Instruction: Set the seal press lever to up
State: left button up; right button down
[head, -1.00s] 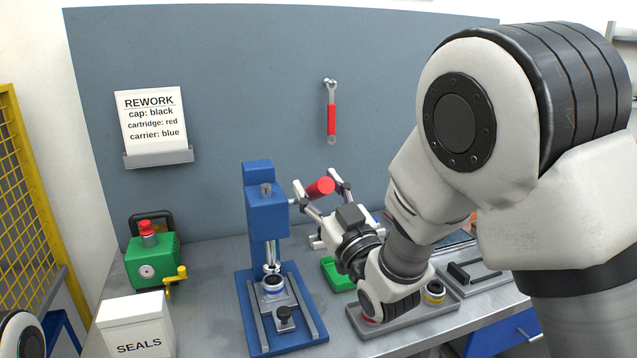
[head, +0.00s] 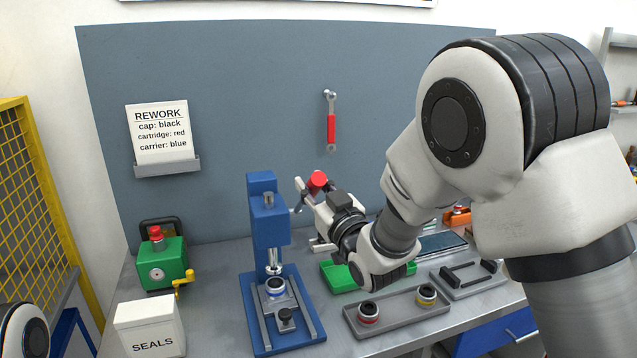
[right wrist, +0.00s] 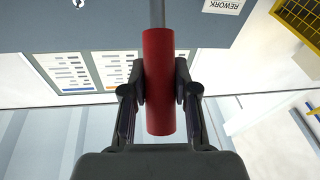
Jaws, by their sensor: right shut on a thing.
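The seal press (head: 268,220) is a blue stand on the bench with a column, a ram and a blue base. Its lever is a thin metal rod ending in a red cylindrical handle (head: 318,180), up and to the right of the press head's side. My right gripper (head: 314,187) is shut on this handle. In the right wrist view the red handle (right wrist: 158,105) lies between the two fingers of the gripper (right wrist: 159,78), with the grey rod running out beyond. Only a piece of my left arm shows at the lower left; its gripper is out of view.
A white SEALS box (head: 150,328) and a green device (head: 162,262) stand left of the press. A grey tray (head: 397,316) with two small round parts and a green tray (head: 340,275) lie right. A wrench (head: 331,122) hangs on the back panel.

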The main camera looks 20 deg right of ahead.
jog(key=w+r+g+p, duration=0.1)
jog(key=w+r+p, duration=0.1)
jog(key=p, duration=0.2)
jog(key=w+r+g+p, duration=0.2)
jog(key=p, duration=0.2)
jog(key=shift+w+r+m+g+h, duration=0.2)
jog(key=shift+w+m+g+h, duration=0.1)
jog(key=shift+w, duration=0.05)
jog(key=shift+w+p, duration=0.3)
jog(key=shift+p, duration=0.1)
jog(key=c, duration=0.9)
grip_release()
jog(key=shift+o, duration=0.2)
jog(key=shift+w+f, duration=0.1)
jog(key=shift+w, duration=0.05)
jog(key=v, duration=1.2)
jog(key=shift+a, duration=0.1)
